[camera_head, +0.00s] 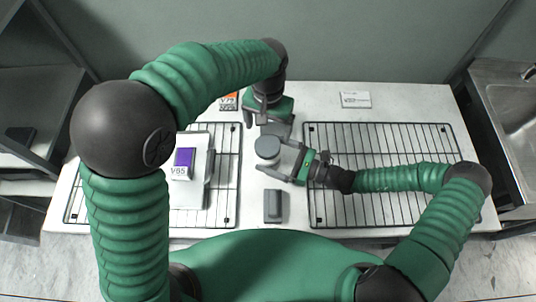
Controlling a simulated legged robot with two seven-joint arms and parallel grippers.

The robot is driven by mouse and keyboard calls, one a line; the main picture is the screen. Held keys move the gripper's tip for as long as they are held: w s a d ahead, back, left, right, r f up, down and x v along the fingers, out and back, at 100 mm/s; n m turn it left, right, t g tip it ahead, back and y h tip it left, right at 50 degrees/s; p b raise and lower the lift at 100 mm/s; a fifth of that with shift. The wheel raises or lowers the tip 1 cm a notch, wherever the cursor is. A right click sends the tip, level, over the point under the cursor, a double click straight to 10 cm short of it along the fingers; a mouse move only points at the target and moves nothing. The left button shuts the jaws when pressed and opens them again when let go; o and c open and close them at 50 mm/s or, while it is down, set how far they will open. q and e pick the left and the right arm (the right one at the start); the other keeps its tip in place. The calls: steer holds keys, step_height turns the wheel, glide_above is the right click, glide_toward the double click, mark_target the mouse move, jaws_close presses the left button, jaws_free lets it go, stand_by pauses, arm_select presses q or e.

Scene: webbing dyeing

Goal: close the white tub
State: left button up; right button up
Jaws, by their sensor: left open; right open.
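A small round tub (268,160) with a pale side and a flat grey top (268,146) stands upright near the middle of the table. I cannot tell whether the grey top is a seated lid or the tub's inside. My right gripper (276,157) is open, coming from the right, with its fingers at either side of the tub; contact is unclear. My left gripper (256,118) is open and points down just behind the tub, apart from it in the picture. It partly hides a dark grey flat piece (281,129) behind the tub.
Black wire racks (385,150) lie left and right. A white tray (195,194) with a purple-labelled box (184,161) rests on the left rack. An orange-labelled item (229,102) and a white card (355,99) lie behind. A grey block (272,206) stands in front of the tub.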

steer(key=shift+w+a, duration=0.15)
steer(key=shift+a, duration=0.5)
jaws_close()
arm_select(q)
steer(key=n, duration=0.7)
steer(key=shift+s+a, duration=0.15)
steer(key=n, duration=0.6)
steer(key=shift+n, duration=0.3)
